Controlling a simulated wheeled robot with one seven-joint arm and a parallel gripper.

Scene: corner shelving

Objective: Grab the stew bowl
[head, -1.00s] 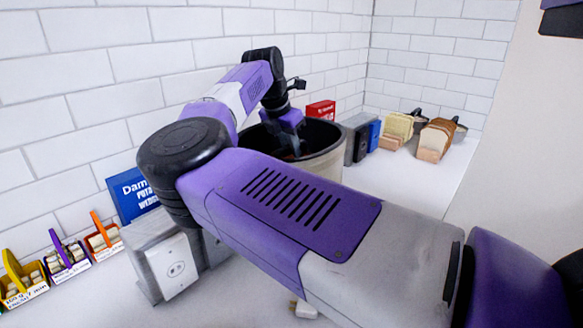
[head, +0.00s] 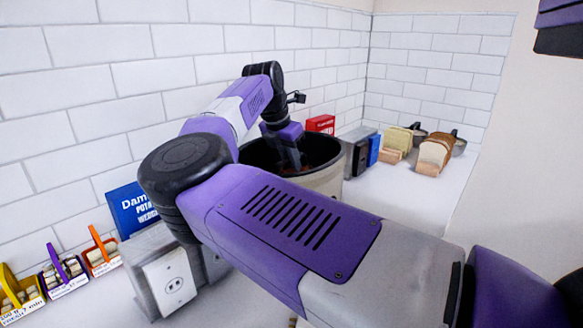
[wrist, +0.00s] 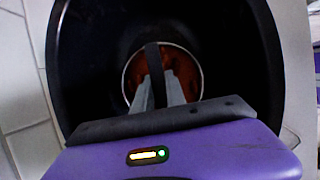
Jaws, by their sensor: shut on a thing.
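The stew bowl (wrist: 186,65) has a thin pale round rim and reddish-brown contents. It sits deep inside a large dark-lined pot (head: 318,180) with a cream outside. My gripper (wrist: 158,92) reaches down into the pot. Its two grey fingers are close together, with a narrow dark upright strip (wrist: 153,62) between them that overlaps the bowl. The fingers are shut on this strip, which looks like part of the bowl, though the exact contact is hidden. In the head view my gripper (head: 291,160) is inside the pot opening, and the bowl is mostly hidden by the pot wall.
The pot rim surrounds my gripper closely. A red box (head: 321,124), a blue item (head: 374,150) and bread loaves (head: 434,153) stand behind and right. A blue box (head: 132,210), small baskets (head: 66,274) and an outlet block (head: 172,282) are left. White counter is clear at right.

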